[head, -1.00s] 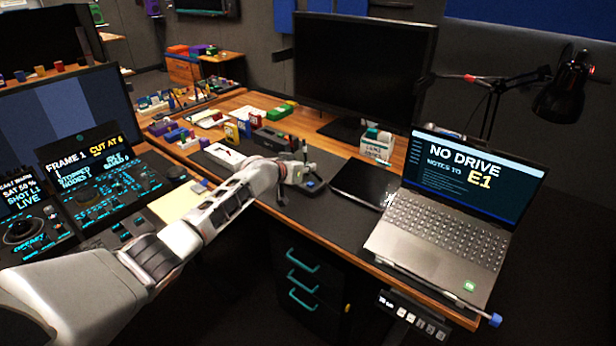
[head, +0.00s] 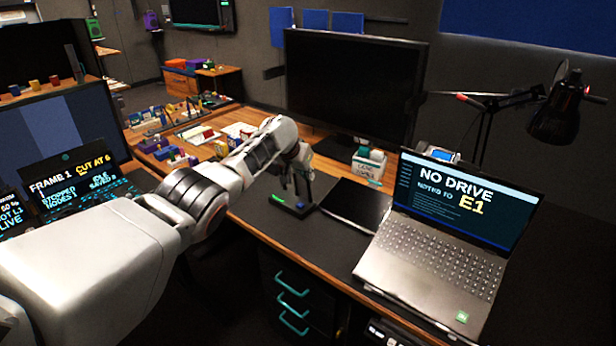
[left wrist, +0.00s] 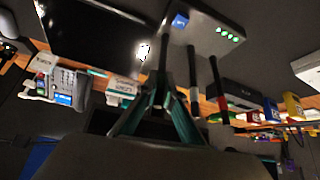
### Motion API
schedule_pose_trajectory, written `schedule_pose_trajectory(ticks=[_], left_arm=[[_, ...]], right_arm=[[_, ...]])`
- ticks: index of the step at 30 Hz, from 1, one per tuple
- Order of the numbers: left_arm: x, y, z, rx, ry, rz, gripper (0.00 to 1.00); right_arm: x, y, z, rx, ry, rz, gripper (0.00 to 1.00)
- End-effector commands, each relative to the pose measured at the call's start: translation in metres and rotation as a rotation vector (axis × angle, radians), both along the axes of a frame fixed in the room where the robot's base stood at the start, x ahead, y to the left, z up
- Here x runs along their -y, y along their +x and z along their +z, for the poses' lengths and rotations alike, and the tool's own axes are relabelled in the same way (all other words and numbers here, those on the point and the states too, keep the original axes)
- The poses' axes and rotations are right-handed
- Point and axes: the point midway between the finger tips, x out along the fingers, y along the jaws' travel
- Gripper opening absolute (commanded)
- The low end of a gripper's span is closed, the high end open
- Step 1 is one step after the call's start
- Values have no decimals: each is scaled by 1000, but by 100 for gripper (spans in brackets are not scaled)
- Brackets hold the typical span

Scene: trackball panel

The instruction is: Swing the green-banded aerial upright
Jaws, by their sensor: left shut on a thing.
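A small dark grey box (head: 288,206) with a lit green strip and a blue patch stands on the desk. In the left wrist view the box (left wrist: 212,38) shows several green lights and a blue label, with three thin dark aerials running from it. My left gripper (head: 297,182) is at the box, and in the left wrist view (left wrist: 160,92) it is shut on one aerial (left wrist: 166,55). No green band is clear on that aerial; the fingers hide part of it. The middle aerial (left wrist: 191,72) and the outer, red-marked aerial (left wrist: 219,90) stand beside it, outside the fingers. My right gripper is out of view.
A black flat pad (head: 354,203) and an open laptop (head: 430,235) lie right of the box. A large monitor (head: 350,85) stands behind. A white box of cards (head: 369,163) is near its foot. Small coloured items (head: 165,148) crowd the desk's far left.

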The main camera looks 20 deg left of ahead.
Motion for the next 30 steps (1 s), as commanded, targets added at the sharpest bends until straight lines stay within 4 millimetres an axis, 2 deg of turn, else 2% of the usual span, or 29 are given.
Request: schedule_pose_trajectory(ticks=[24, 25, 26, 30], left_arm=[[-3, -3, -2, -38, 16, 1, 0], [-3, -3, -2, -38, 16, 1, 15], [-3, -3, -2, -38, 16, 1, 23], [-2, -3, -1, -37, 15, 1, 25]], right_arm=[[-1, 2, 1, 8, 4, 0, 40], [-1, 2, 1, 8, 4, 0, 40], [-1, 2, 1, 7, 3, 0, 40], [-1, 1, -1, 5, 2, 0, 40]])
